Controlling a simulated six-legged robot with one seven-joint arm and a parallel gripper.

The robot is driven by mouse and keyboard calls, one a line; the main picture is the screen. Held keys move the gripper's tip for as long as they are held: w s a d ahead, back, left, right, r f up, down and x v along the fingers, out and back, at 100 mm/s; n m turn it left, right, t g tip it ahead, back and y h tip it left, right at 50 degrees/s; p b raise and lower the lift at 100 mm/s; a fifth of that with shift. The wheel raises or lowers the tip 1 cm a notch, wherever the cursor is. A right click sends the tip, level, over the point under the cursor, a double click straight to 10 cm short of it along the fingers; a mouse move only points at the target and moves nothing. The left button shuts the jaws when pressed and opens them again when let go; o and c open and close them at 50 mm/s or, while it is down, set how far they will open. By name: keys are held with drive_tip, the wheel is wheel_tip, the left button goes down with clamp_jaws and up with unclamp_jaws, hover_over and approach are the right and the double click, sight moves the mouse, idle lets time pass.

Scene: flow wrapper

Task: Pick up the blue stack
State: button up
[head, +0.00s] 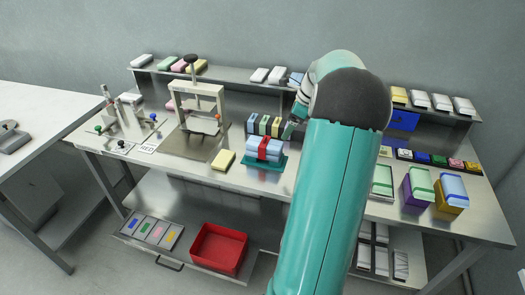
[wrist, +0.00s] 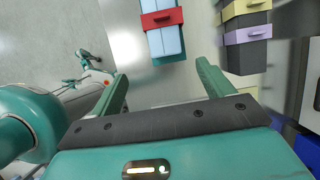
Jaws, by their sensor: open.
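The blue stack (head: 257,148) is light blue with a red band around it. It sits on a teal tray (head: 277,165) at the middle of the bench. In the wrist view the blue stack (wrist: 155,41) is at the top centre, beyond the fingertips and apart from them. My gripper (wrist: 162,70) is open and empty, its two teal fingers spread over bare bench. In the head view my arm hides most of the gripper; a small teal part shows just right of the stack.
A dark rack of colored packs (head: 264,125) stands close behind the stack. A yellow block (head: 223,160) and a press (head: 198,105) are to the left. Purple (head: 417,192) and yellow boxes with packs on top stand at right. A red bin (head: 218,248) is on the lower shelf.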

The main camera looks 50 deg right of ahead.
sight(278, 145)
drive_tip(key=x, duration=0.5)
drive_tip(key=d+x, duration=0.1)
drive_tip(key=x, duration=0.2)
drive_tip(key=shift+s+a+f, duration=0.1)
drive_tip(key=shift+f, duration=0.3)
drive_tip(key=shift+w+x, duration=0.15)
drive_tip(key=shift+x, duration=1.2)
drive_tip(key=shift+w+x, duration=0.1)
drive_tip(key=shift+x, duration=1.25)
drive_tip(key=shift+r, duration=0.15)
drive_tip(key=c, duration=1.7)
drive_tip(key=shift+r, duration=0.1)
